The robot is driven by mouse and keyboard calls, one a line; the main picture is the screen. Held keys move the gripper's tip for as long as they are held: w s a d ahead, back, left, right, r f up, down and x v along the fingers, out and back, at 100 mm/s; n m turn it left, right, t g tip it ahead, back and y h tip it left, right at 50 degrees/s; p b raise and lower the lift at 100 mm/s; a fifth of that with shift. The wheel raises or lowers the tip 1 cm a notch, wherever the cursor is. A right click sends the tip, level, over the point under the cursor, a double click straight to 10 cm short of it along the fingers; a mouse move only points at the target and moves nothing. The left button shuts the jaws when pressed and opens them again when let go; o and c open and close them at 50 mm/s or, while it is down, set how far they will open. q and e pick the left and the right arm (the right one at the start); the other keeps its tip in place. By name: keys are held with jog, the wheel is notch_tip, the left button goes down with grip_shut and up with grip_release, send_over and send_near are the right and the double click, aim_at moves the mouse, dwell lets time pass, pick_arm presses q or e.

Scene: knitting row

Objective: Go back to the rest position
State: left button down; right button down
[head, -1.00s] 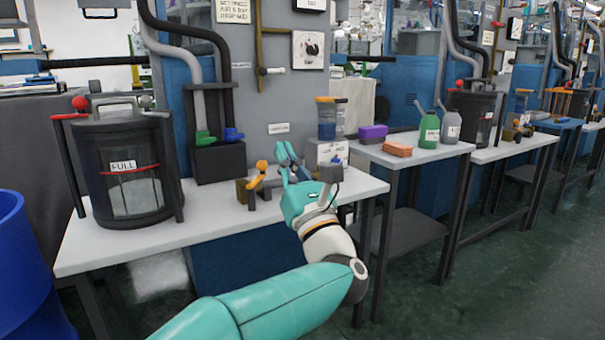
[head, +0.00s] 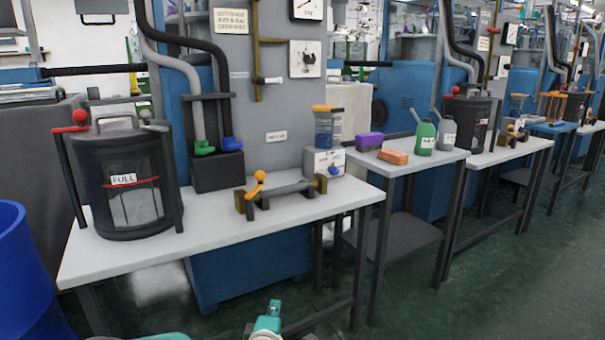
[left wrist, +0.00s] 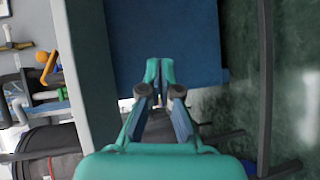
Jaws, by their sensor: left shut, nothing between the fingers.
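My left gripper (head: 273,308) shows at the bottom edge of the head view, low in front of the nearest white table (head: 215,226) and apart from it. Only its teal tip end shows there. In the left wrist view its two fingers (left wrist: 160,72) are together, with nothing seen between them. The rest of the left arm is mostly cut off by the lower edge of the head view. My right gripper is in no view.
On the near table stand a dark canister marked FULL (head: 124,185), a roller on a bracket (head: 285,190) with an orange knob, and a white box (head: 325,162). A blue bin (head: 25,270) stands at the left. The green floor (head: 480,270) at right is clear.

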pick_arm(q)
jog(key=s+a+f+m+g+h+p, duration=0.15)
jog(key=s+f+m+g, duration=0.25)
jog(key=s+f, duration=0.4)
jog(key=s+a+f+m+g, duration=0.35)
jog(key=s+f, duration=0.35)
jog(key=f, duration=0.3)
jog(key=s+f+m+g+h+p, duration=0.1)
jog(key=s+f+m+g, duration=0.25)
jog(key=s, duration=0.85)
jog(key=s+f+m+g+h+p, duration=0.1)
jog(key=s+f+m+g, duration=0.25)
jog(key=s, duration=0.85)
notch_tip(320, 180, up, 38)
jog(key=w+p, duration=0.1)
jog(key=p, duration=3.6)
jog(key=shift+a+r+p, duration=0.2)
jog(key=shift+a+p, duration=0.15)
jog(key=shift+p, duration=0.05)
jog(key=shift+w+g+y, duration=0.15)
jog(key=shift+g+y, duration=0.1)
